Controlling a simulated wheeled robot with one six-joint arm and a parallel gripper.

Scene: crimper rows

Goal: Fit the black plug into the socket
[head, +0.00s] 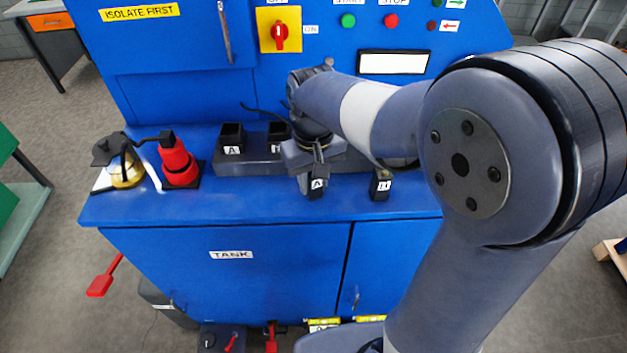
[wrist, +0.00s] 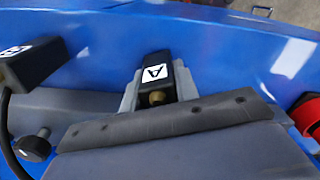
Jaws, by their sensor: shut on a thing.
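My gripper (head: 315,170) is shut on a black plug (head: 317,188) with a white "A" label, in front of the grey block in the head view. In the wrist view the plug (wrist: 157,80) sits between the grey fingers, with a brass-coloured part showing. The socket marked "A" (head: 231,137) stands on the grey block, left of my gripper. A second black socket (head: 278,133) stands beside it, its label partly hidden. The held plug is apart from both visible sockets. Part of the block behind my gripper is hidden.
Another black labelled plug (head: 381,186) is on the blue shelf to the right; it shows with a cable in the wrist view (wrist: 28,62). A red stepped piece (head: 177,163) and a brass-coloured part (head: 126,171) stand at left. The blue panel (head: 185,100) rises behind.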

